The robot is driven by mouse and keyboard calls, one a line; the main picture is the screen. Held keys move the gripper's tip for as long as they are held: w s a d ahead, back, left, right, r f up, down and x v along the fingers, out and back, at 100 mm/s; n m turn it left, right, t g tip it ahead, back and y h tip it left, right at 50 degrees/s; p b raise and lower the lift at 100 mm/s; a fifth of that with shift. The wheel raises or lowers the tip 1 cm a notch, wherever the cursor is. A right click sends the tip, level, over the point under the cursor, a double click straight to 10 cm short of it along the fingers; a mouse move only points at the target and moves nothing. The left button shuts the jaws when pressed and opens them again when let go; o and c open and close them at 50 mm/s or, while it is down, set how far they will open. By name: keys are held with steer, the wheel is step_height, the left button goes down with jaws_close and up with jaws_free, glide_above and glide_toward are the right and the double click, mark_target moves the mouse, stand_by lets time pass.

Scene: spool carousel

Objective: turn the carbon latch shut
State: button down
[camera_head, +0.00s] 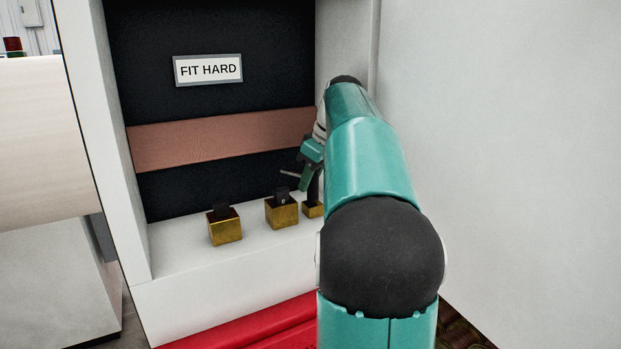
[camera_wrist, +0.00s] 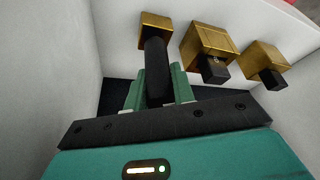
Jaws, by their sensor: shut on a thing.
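A black rounded lever, which looks like the carbon latch (camera_wrist: 156,62), rises from a small brass block (camera_wrist: 155,26) in the wrist view. My gripper (camera_wrist: 157,92) is shut on this lever, with a green finger on either side of it. In the head view my gripper (camera_head: 309,165) is at the right end of the row of brass blocks, above the rightmost block (camera_head: 313,210). The lever stands roughly upright there, partly hidden by my gripper. Whether the latch is fully turned cannot be told.
Two more brass blocks with black tops, a middle one (camera_head: 282,211) and a left one (camera_head: 225,226), stand on the white ledge (camera_head: 180,252). A FIT HARD sign (camera_head: 208,70) hangs on the dark back panel. A white side wall (camera_head: 350,40) is close on the right.

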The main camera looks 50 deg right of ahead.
stand_by(0.3)
steer(key=c, duration=1.2)
jaws_free()
steer(key=shift+o, duration=0.2)
steer(key=shift+r, duration=0.6)
steer(key=r, duration=0.2)
steer(key=shift+s+a+r, duration=0.2)
steer(key=shift+s+r, duration=0.05)
steer(key=shift+r, duration=0.15)
steer(key=s+a+r, duration=0.8)
steer(key=s+r, duration=0.1)
steer(key=s, duration=0.1)
steer(key=shift+s+a, duration=0.15)
steer(key=shift+a, duration=0.15)
steer(key=shift+c, duration=0.5)
